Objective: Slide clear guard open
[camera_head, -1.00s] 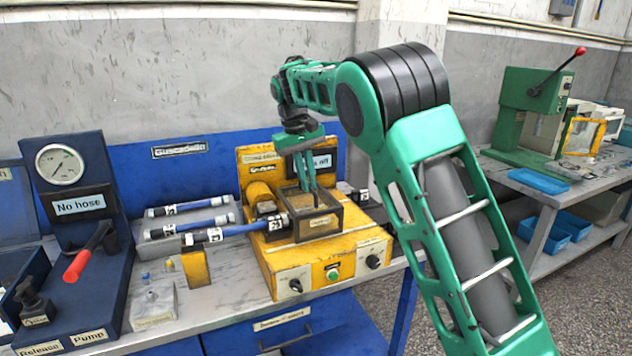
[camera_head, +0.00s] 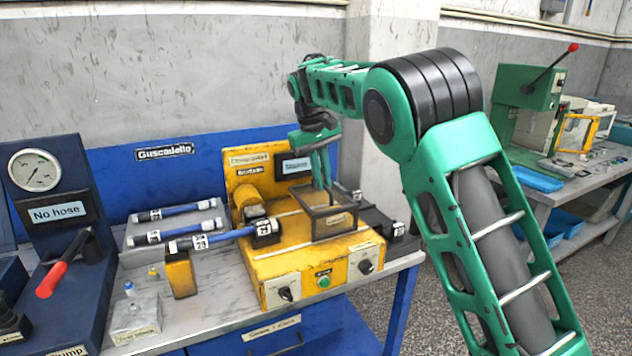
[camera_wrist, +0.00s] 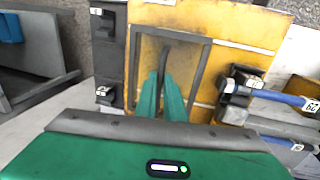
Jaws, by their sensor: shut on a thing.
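The clear guard (camera_head: 337,226) is a see-through box with a dark frame on top of the yellow machine (camera_head: 262,265). In the wrist view its dark frame (camera_wrist: 207,70) surrounds my fingertips. My gripper (camera_head: 321,182) reaches down to the guard from above; in the wrist view its green fingers (camera_wrist: 162,100) are closed together on a dark guard handle (camera_wrist: 168,52). The guard stands toward the right end of the yellow machine, right of the black clamp block (camera_head: 264,232) that holds a blue hose end. The handle is partly hidden between the fingers.
Blue hoses (camera_head: 180,209) lie on a rack left of the machine. A dark block (camera_head: 385,222) stands at the machine's right. A blue pump stand with a gauge (camera_head: 36,170) is at far left. Another table with a green press (camera_head: 527,105) stands at right.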

